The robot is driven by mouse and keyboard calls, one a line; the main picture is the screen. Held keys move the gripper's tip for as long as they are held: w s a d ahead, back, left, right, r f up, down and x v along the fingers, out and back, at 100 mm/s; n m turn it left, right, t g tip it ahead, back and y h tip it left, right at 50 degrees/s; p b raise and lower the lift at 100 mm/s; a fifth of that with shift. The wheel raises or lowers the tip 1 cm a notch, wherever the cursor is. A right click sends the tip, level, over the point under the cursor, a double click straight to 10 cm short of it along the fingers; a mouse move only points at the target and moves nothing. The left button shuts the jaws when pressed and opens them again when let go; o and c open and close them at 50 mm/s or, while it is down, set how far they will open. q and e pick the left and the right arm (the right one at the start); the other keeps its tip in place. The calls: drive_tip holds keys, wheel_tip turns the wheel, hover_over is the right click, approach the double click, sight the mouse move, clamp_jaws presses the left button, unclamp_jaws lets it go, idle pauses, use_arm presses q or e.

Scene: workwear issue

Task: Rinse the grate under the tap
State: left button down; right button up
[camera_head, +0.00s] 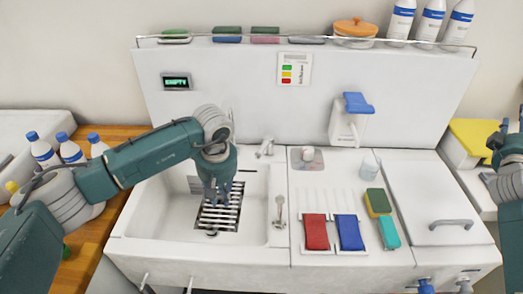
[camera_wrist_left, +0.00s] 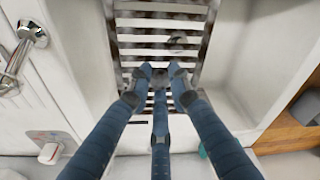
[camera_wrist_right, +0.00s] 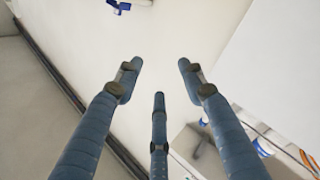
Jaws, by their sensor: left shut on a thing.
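The grate (camera_head: 216,222) is a pale slatted rack with dark, dirty-looking edges. It is inside the white sink basin (camera_head: 170,212). My left gripper (camera_head: 218,195) is shut on the grate from above. In the left wrist view, its fingers (camera_wrist_left: 160,78) meet at the slats of the grate (camera_wrist_left: 150,38). I cannot tell whether the grate rests on the basin floor. My right gripper (camera_wrist_right: 160,75) is open and empty, and only partly shows at the right edge of the head view.
A metal lever-like fitting (camera_head: 280,212) stands on the basin's right rim. Red (camera_head: 316,232) and blue (camera_head: 349,232) pads, a yellow-green sponge (camera_head: 378,202) and a clear cup (camera_head: 370,164) are on the right counter. Bottles (camera_head: 70,150) stand at the left behind my left arm.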

drive_tip(key=w+a+f+n+t+y, duration=0.2)
drive_tip(key=a+n+y, duration=0.7)
drive_tip(key=a, duration=1.6)
drive_tip(key=w+a+f+n+t+y, duration=0.2)
drive_tip(key=a+n+y, duration=0.75)
drive_tip(key=a, duration=1.55)
drive_tip(key=a+f+n+g+y, duration=0.3)
drive_tip(key=a+f+g+y, duration=0.1)
drive_tip(key=a+f, duration=0.25)
drive_tip(key=n+g, duration=0.4)
approach(263, 151)
drive_tip(key=shift+s+d+y, duration=0.25)
drive_tip(key=shift+s+d, duration=0.05)
drive_tip(key=shift+d, duration=0.2)
drive_tip(key=shift+w+a+f, duration=0.1)
drive_tip(key=shift+w+a, duration=0.1)
drive_tip(key=shift+a, duration=0.05)
drive_tip(key=x, duration=0.9)
drive_tip(key=shift+w+a, duration=0.15)
drive_tip(key=shift+w, duration=0.05)
drive_tip(key=shift+x, duration=0.85)
